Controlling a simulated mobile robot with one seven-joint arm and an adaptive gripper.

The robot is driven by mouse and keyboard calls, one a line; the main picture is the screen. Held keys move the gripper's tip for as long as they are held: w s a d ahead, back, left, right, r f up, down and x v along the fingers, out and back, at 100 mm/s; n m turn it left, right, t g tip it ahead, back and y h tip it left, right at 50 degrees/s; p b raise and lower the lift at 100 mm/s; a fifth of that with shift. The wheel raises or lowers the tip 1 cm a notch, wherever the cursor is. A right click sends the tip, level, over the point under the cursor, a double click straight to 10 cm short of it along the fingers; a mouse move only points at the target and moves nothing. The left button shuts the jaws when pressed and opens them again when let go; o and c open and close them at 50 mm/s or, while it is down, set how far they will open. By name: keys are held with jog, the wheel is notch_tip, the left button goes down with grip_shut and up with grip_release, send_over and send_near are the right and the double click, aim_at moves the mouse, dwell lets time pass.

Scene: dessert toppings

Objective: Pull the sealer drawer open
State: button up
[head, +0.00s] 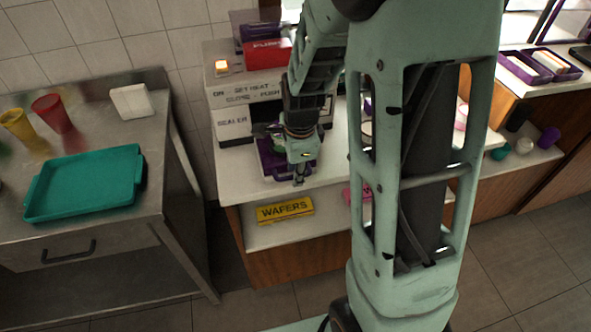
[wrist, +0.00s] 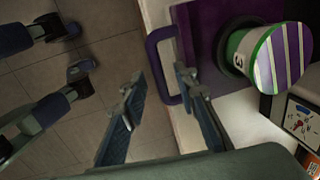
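The sealer (head: 232,124) is a pale box with printed labels and a lit orange button, on the white counter. Its purple drawer (head: 268,158) shows at the front, partly hidden behind my gripper (head: 300,180). In the wrist view the drawer (wrist: 200,22) carries a green and white cup (wrist: 240,48) with a purple striped top, marked 3. The drawer's purple loop handle (wrist: 152,52) lies just beyond and between the fingertips of my gripper (wrist: 160,82). The fingers are spread apart; I cannot tell whether either touches the handle.
A yellow wafers box (head: 285,211) and a pink item (head: 352,194) sit on the shelf below. A steel table (head: 110,215) at left bears a teal tray (head: 85,182) and colored cups. Floor shows in front of the counter.

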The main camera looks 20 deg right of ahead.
notch_tip(320, 180, up, 12)
jog(key=s, duration=0.2)
dwell(0.4)
